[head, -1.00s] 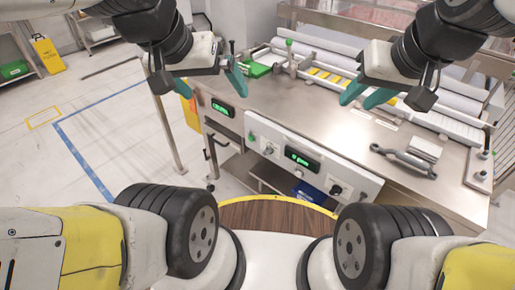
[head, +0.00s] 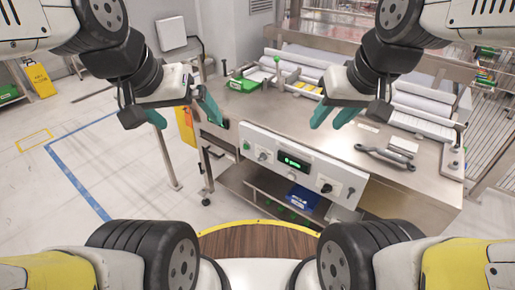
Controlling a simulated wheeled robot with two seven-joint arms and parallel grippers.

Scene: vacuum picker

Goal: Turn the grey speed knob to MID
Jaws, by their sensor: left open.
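A white control panel (head: 300,170) is on the front of the steel table. A grey knob (head: 264,156) sits on its left part, beside a lit green display (head: 293,162). A dark knob (head: 326,188) is further right. The labels are too small to read, so I cannot tell the grey knob's setting. My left gripper (head: 183,112) is open and empty, up and to the left of the panel. My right gripper (head: 327,123) appears open and empty, in front of the tabletop and above the panel in the picture. Neither touches a knob.
The steel tabletop (head: 270,108) carries white rollers (head: 320,78), a green box (head: 243,83) and a grey handled tool (head: 385,157). A blue box (head: 303,198) is on the lower shelf. Open floor lies to the left.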

